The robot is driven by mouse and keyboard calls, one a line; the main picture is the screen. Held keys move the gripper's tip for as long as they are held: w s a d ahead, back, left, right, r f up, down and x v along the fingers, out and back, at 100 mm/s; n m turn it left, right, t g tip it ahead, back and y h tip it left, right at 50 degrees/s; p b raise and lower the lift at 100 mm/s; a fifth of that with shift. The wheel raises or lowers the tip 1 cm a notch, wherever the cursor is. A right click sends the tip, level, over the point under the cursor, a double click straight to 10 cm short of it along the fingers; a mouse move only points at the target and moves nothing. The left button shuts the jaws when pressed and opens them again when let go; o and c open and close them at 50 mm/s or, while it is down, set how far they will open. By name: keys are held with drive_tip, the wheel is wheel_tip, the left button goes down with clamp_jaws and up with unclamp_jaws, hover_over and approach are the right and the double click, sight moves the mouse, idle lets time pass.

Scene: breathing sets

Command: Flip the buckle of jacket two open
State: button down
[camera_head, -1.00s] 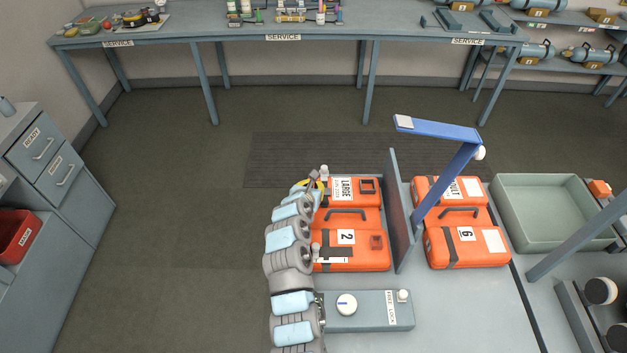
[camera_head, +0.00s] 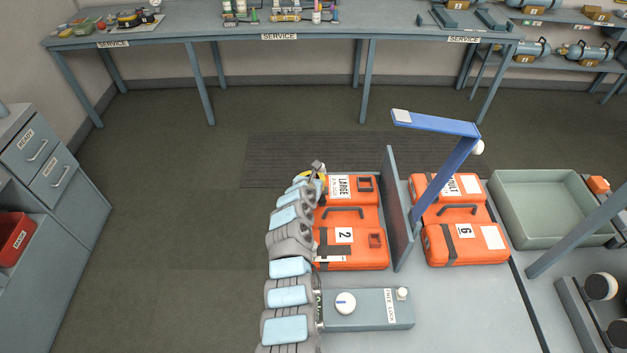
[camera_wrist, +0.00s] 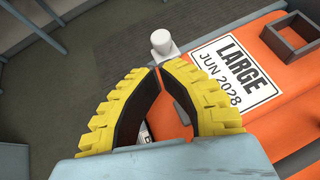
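Jacket two is the left orange vest with a "2" label (camera_head: 344,235). Its upper part bears a "LARGE" label, which also shows with "JUN 2028" in the wrist view (camera_wrist: 235,70). A dark square frame sits right of that label (camera_head: 366,184), also in the wrist view (camera_wrist: 290,42). A reddish square piece (camera_head: 376,240) sits on the lower part, right of the "2". I cannot tell which is the buckle. My gripper (camera_wrist: 158,68) is at the jacket's upper left edge. The fingers cover part of the jacket's edge.
A grey divider (camera_head: 400,215) stands right of jacket two. Another orange jacket with a "6" label (camera_head: 465,231) lies beyond it under a blue post (camera_head: 445,185). A white knob (camera_wrist: 162,42) is near my fingertips. A grey knobbed box (camera_head: 370,309) sits in front.

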drive_tip(key=shift+w+d+f, duration=0.1)
drive_tip(key=shift+w+f, duration=0.25)
drive_tip(key=shift+f, duration=0.05)
drive_tip(key=b+x, duration=0.2)
drive_tip(key=shift+b, duration=0.3)
drive_tip(key=shift+w, duration=0.2)
drive_tip(key=shift+w+f+b, duration=0.1)
drive_tip(key=shift+b, duration=0.3)
